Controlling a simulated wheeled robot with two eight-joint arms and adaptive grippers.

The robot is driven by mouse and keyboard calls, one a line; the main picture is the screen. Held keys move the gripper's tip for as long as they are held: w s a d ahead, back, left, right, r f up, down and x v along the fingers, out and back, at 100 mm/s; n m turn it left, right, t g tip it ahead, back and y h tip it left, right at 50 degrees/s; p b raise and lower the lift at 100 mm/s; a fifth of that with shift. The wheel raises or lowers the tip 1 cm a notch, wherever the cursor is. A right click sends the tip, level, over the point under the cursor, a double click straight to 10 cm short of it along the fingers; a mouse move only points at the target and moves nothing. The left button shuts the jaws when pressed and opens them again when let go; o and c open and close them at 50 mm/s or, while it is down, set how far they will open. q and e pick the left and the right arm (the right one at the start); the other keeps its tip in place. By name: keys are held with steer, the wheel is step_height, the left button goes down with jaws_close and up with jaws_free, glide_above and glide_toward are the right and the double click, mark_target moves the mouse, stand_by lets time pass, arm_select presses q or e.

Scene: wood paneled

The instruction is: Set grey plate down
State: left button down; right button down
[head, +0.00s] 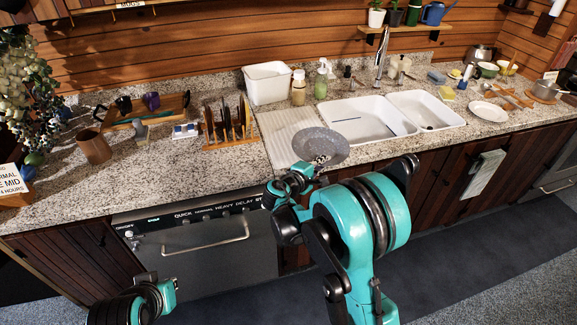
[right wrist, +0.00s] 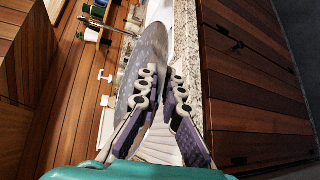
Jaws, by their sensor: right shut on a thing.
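The grey plate (head: 320,144) is a round speckled dish at the counter's front edge, in front of the left sink basin. My right gripper (head: 318,162) is shut on its near rim. In the right wrist view the plate (right wrist: 152,55) shows at a steep angle between the two fingers (right wrist: 161,92). The plate overlaps the white ribbed drainboard (head: 284,125) in the picture; I cannot tell whether it touches the surface. Part of my left arm shows at the bottom left of the head view, but its fingers do not show.
The white sink (head: 372,120) lies just behind the plate. A wooden rack (head: 228,140) with upright dishes stands left of the drainboard. A white tub (head: 268,82) and bottles stand at the back. The speckled counter (head: 170,178) is clear at the front left.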

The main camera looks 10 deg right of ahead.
steer(key=shift+d, duration=0.1)
steer(key=shift+w, duration=0.1)
steer(key=w+a+f+b, duration=0.5)
steer(key=w+a+f, duration=0.1)
steer(key=a+f, duration=0.3)
steer(key=shift+w+a+f, duration=0.25)
steer(key=shift+w+f, duration=0.15)
steer(key=shift+f, duration=0.4)
steer(key=shift+f+b, duration=0.15)
steer(key=shift+b, duration=0.2)
